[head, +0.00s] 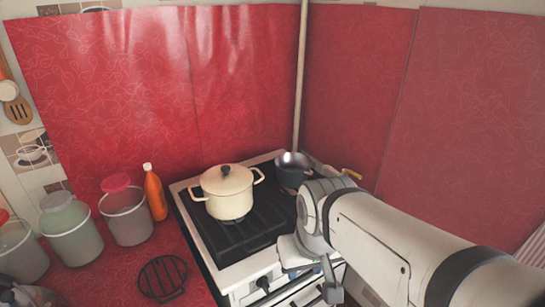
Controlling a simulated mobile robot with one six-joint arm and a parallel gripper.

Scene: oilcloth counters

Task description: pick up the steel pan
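The steel pan (292,169) stands at the back right of the stove. It is a dark grey pan with a shiny inside. My gripper (312,272) hangs in front of the stove's front right edge. In the picture it is below the pan and apart from it. Its fingers are seen from an angle that does not show whether they are apart.
A cream pot (228,195) with a lid stands left of the pan on the stove (203,243). An orange bottle (155,194) and several lidded containers (126,215) stand on the left counter. A black trivet (162,277) lies there. Red oilcloth walls (245,75) close the back and right.

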